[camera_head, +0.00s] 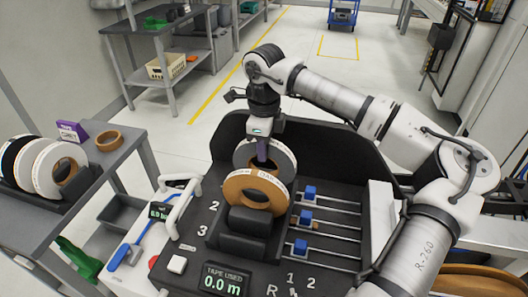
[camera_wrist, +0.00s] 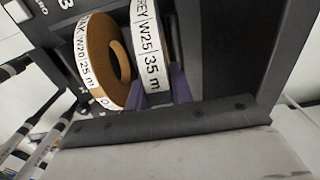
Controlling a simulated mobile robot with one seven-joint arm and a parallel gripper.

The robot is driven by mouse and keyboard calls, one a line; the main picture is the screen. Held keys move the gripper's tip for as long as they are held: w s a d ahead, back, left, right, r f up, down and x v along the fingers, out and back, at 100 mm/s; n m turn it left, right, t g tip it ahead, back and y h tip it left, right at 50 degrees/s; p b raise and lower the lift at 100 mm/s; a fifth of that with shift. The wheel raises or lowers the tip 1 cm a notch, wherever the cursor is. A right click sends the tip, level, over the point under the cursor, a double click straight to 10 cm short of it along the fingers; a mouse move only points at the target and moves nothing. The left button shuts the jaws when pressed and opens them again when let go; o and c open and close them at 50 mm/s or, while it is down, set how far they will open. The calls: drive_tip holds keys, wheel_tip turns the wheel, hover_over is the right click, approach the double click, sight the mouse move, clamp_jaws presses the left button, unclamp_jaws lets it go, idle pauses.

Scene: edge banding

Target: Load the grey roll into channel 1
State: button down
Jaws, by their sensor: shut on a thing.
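The grey roll (camera_head: 284,160) stands upright in the machine, just behind the oak roll (camera_head: 234,188). My gripper (camera_head: 262,156) comes down from above with its purple fingers shut on the grey roll. In the wrist view the grey roll (camera_wrist: 146,45), its label ending "EY W25 35 m", sits between my purple fingers (camera_wrist: 165,90), with the oak roll (camera_wrist: 97,45) beside it. I cannot tell whether the grey roll rests on the channel floor. The floor digits "2" and "3" show left of the channels; a "1" there is hidden.
A side table (camera_head: 45,215) at left holds white and black rolls (camera_head: 45,165), a purple box (camera_head: 72,132) and a brown ring (camera_head: 109,141). Blue sliders (camera_head: 305,219) on rails lie right of the rolls. The dark machine walls (camera_head: 335,165) rise close behind my gripper.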

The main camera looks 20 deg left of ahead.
wheel_tip(320, 180, down, 2)
drive_tip(key=shift+f, duration=0.1)
drive_tip(key=shift+f, duration=0.35)
drive_tip(key=c, duration=1.2)
unclamp_jaws()
drive_tip(key=shift+c, duration=0.2)
drive_tip(key=shift+r, duration=0.55)
wheel_tip(320, 180, up, 11)
drive_tip(key=shift+f+b, duration=0.1)
drive_tip(key=shift+b, duration=0.6)
drive_tip(key=shift+r, duration=0.4)
